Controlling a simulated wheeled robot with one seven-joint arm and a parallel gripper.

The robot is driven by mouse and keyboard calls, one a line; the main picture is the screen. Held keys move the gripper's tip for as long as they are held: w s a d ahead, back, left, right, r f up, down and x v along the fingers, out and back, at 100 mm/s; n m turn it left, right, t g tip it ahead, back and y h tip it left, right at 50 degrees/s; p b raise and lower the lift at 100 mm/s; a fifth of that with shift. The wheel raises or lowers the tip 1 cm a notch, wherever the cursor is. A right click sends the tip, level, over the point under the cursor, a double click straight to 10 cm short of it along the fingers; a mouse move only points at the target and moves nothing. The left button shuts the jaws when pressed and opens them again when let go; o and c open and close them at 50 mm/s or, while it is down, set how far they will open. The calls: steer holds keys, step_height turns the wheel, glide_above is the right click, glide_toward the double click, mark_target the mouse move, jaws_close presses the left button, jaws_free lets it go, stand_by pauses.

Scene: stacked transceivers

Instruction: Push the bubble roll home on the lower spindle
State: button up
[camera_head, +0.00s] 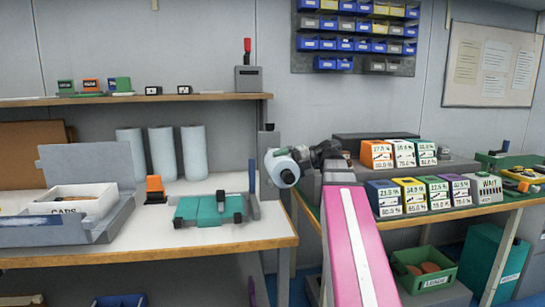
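A pale blue-white roll (281,163), likely the bubble roll, is at the right end of the left bench, with a dark-centred round end facing me. It is beside a grey upright bracket (268,141). My gripper (305,154) is at the right side of the roll, dark and small at the end of my pink arm. It looks close to or touching the roll; the fingers are too small to tell whether they are open or shut. The lower spindle cannot be made out; the roll and bracket may hide it. How far the roll sits on it cannot be told.
Several similar rolls (163,153) stand upright at the back of the left bench (160,235). A shelf (130,98) is above. Coloured labelled boxes (412,193) crowd the right bench.

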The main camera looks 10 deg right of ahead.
steer(key=shift+f, duration=7.2)
steer(key=shift+w, duration=2.4)
steer(key=shift+w, duration=0.15)
steer(key=shift+w, duration=2.35)
steer(key=shift+w, duration=2.7)
steer(key=o, duration=1)
steer(key=shift+c, duration=0.2)
